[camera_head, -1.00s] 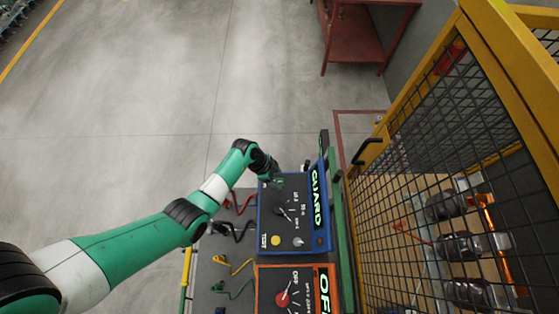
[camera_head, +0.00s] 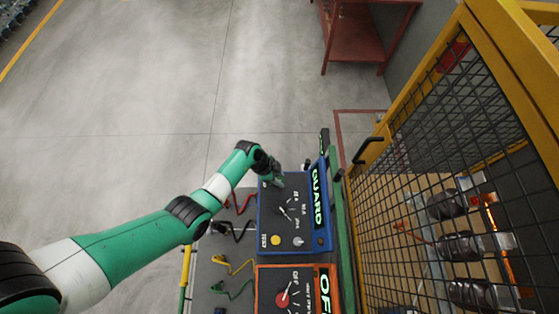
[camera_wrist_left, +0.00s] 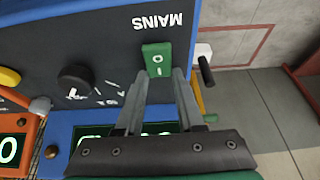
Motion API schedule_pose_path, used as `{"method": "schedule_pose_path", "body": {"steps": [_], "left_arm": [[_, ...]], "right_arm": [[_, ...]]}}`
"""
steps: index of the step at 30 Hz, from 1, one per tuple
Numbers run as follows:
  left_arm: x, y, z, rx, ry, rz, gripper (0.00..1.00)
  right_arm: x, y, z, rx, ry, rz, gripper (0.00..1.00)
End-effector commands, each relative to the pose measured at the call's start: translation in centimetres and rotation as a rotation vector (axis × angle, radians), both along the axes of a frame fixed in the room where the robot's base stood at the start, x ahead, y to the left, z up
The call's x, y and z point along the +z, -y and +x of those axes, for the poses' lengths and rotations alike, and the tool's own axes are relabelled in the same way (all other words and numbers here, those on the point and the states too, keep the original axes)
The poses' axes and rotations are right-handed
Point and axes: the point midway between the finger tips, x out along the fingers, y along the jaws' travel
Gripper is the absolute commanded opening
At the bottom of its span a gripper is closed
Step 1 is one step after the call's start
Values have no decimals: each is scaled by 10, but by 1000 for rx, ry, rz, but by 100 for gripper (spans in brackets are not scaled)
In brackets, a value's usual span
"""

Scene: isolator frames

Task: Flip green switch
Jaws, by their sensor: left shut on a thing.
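The green switch (camera_wrist_left: 155,58), marked O and I, sits on the dark face of the blue panel box under the word MAINS in the left wrist view. In the head view the blue box (camera_head: 268,218) stands near the bottom centre. My left gripper (camera_head: 276,179) is at its upper left corner and hides the switch there. In the left wrist view the fingertips of my left gripper (camera_wrist_left: 161,75) are at the lower end of the switch, shut on it. My right gripper is not in view.
An orange box (camera_head: 264,290) with a red knob stands right below the blue one. Coloured cables (camera_head: 236,231) lie to the left. A yellow mesh fence (camera_head: 430,190) stands at the right. A white block with a black handle (camera_wrist_left: 205,64) is beside the box. Open floor lies beyond.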

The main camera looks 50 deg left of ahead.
Motion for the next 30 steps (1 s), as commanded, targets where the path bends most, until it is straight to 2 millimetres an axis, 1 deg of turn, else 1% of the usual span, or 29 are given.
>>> {"method": "schedule_pose_path", "body": {"steps": [3,6,12,21,22,26,27,30], "left_arm": [[3,-2,-4,3,38,-44,0],[3,-4,-6,5,105,-107,0],[1,-5,-7,2,203,-192,0],[2,-6,-7,1,214,-197,0],[2,-6,-7,1,214,-197,41],[2,-6,-6,1,214,-196,64],[2,-6,-6,1,214,-196,68],[2,-6,-6,1,214,-196,68]], "right_arm": [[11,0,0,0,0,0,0],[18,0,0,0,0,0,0],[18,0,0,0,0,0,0],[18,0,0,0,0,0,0],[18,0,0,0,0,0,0],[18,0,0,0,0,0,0],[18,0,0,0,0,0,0],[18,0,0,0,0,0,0]]}}
